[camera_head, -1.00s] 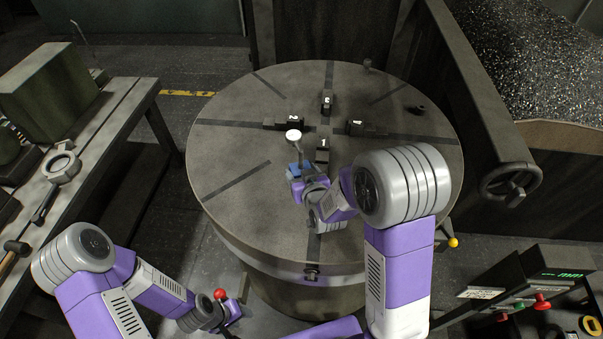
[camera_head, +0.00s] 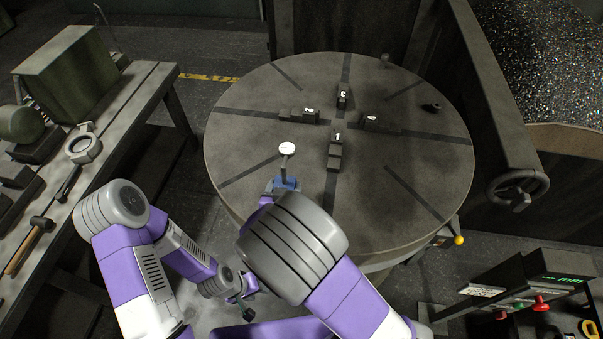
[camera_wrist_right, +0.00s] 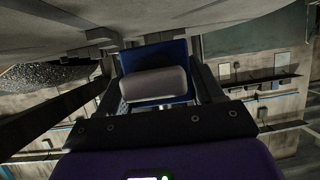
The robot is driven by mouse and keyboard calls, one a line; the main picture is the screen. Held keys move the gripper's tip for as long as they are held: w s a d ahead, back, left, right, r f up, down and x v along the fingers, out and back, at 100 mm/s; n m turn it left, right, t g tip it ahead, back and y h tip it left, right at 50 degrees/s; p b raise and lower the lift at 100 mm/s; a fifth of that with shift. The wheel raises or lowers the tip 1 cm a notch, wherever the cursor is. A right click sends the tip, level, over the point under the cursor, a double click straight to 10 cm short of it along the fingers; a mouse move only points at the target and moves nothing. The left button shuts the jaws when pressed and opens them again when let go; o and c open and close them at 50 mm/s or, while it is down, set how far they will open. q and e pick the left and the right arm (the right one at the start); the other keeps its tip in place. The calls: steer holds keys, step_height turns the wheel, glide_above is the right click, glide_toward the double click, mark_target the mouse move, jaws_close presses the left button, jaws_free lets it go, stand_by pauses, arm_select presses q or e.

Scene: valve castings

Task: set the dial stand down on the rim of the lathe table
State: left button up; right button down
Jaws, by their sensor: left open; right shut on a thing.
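The dial stand (camera_head: 286,183) has a white round dial (camera_head: 287,148) on a thin grey post above a blue base. My right gripper (camera_head: 278,192) is shut on it, mostly hidden behind my right arm. In the right wrist view the blue base (camera_wrist_right: 154,55) lies between the fingers, with a pale rounded block in front. The stand is at the near-left rim of the round lathe table (camera_head: 400,165), seemingly upright; I cannot tell whether its base touches the top. My left gripper (camera_head: 246,309) is open, low in front of the table.
Numbered chuck jaws (camera_head: 335,150) stand around the table's middle. A bench (camera_head: 120,130) with a ring casting (camera_head: 83,148) and hammer (camera_head: 28,245) is at left. A handwheel (camera_head: 518,189) and control panel (camera_head: 530,290) are at right. The table's near-right top is bare.

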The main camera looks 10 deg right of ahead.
steer(key=shift+s+a+r+m+h+p, duration=0.15)
steer(key=shift+s+a+m+h, duration=0.1)
steer(key=shift+s+a, duration=0.4)
steer(key=shift+s+a+r+m+h+p, duration=0.15)
steer(key=shift+s+a+h, duration=0.1)
steer(key=shift+s+a, duration=0.4)
steer(key=shift+s+d, duration=0.1)
steer(key=shift+d, duration=0.05)
steer(key=shift+f+b, duration=2.25)
steer(key=shift+f, duration=1)
steer(key=shift+f, duration=0.2)
steer(key=shift+c, duration=0.4)
jaws_free()
steer(key=shift+s+f, duration=0.1)
